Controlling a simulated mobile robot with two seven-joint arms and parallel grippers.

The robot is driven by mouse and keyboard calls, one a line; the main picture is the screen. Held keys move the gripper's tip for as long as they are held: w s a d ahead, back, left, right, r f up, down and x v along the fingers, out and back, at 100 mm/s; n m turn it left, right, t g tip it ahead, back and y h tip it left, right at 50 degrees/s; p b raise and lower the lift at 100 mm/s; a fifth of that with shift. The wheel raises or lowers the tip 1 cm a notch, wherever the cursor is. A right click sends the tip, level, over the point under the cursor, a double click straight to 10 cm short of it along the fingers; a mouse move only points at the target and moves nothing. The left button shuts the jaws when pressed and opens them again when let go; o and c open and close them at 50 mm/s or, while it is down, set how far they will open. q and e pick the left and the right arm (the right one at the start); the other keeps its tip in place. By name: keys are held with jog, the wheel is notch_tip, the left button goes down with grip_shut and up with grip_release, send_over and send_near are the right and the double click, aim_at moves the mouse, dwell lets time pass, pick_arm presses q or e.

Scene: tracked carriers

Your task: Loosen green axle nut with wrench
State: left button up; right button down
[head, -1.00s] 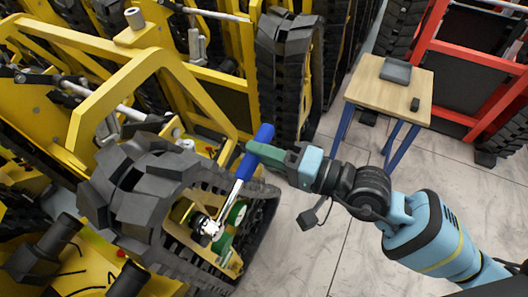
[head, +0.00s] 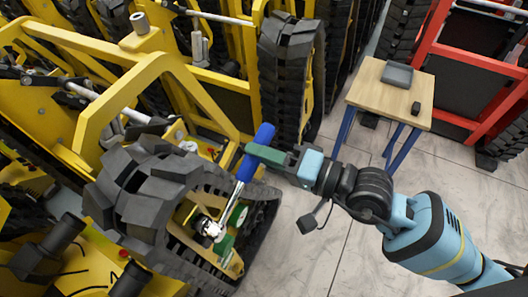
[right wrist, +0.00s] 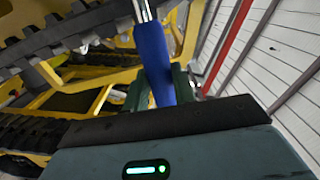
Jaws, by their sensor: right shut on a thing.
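The wrench has a blue handle (head: 258,148) and a silver shaft that slants down to the left. Its head (head: 208,229) sits at the axle area inside the black track of the yellow carrier. Green round parts (head: 238,214) show beside the shaft; the green axle nut itself I cannot tell apart, as the wrench head covers that spot. My right gripper (head: 262,154) is shut on the blue handle. In the right wrist view the handle (right wrist: 154,62) stands between the green fingers. My left gripper is not in view.
The yellow carrier's frame (head: 100,95) and black track (head: 150,195) fill the left. The floor between is clear.

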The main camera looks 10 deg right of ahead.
jog(key=shift+s+a+r+n+p, duration=0.1)
jog(key=shift+s+r+n+p, duration=0.05)
jog(key=shift+r+n+p, duration=0.2)
jog(key=shift+s+a+r+n+p, duration=0.15)
jog(key=shift+r+n, duration=0.1)
jog(key=shift+r, duration=0.15)
dwell(0.3)
jog(key=shift+w+d+f+b, duration=0.15)
jog(key=shift+f+b, duration=0.1)
jog(key=shift+b, duration=0.15)
